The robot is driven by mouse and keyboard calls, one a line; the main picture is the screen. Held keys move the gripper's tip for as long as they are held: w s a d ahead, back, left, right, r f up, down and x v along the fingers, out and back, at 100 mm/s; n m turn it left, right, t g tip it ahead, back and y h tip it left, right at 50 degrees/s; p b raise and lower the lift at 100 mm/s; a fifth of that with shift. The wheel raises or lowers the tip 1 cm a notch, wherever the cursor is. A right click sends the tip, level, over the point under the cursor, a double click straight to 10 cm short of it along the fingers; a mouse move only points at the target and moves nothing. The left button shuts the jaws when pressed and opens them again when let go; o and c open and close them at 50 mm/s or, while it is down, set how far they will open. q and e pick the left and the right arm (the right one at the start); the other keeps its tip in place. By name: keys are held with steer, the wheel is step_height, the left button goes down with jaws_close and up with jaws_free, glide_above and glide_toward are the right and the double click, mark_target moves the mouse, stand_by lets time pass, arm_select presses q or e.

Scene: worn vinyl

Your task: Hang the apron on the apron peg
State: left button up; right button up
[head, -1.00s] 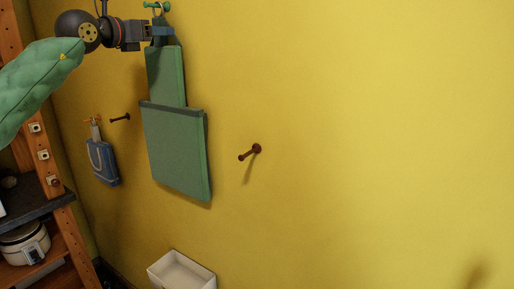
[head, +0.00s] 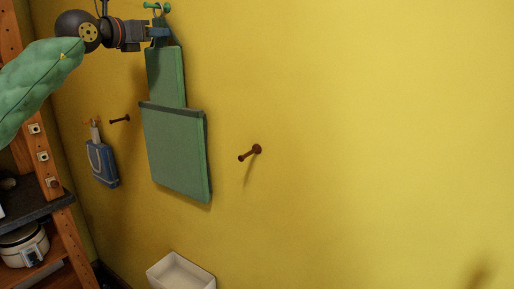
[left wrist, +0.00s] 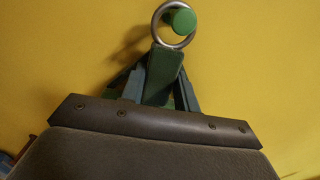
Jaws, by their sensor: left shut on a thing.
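The green apron (head: 176,150) hangs upright, flat along the yellow wall, from my left gripper (head: 158,33). The gripper is shut on its strap near the top. In the left wrist view the fingers (left wrist: 157,90) close around the green strap (left wrist: 163,72), and a metal ring (left wrist: 158,17) stands above it. The round head of a green peg (left wrist: 183,22) shows inside the ring's outline, toward its right side. I cannot tell how deep the peg sits through the ring. In the head view green peg parts (head: 152,6) show just above the gripper. My right gripper is out of view.
A bare dark red peg (head: 250,153) sticks out right of the apron, and another (head: 120,119) to its left. A blue bag-like item (head: 102,163) hangs at left. A wooden shelf (head: 62,225) holds a white cooker (head: 24,245). A white bin (head: 181,272) stands below. The right wall is clear.

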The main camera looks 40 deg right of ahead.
arm_select(q)
jaws_close()
steer(key=shift+r, duration=0.15)
steer(key=shift+s+a+r, duration=0.1)
steer(key=shift+a+r, duration=0.1)
steer(key=shift+r, duration=0.2)
steer(key=shift+a+b, duration=0.1)
steer(key=shift+b, duration=0.25)
steer(key=b+v, duration=0.2)
steer(key=v, duration=0.2)
steer(key=shift+b, duration=0.35)
steer(key=shift+a, duration=0.1)
stand_by(0.4)
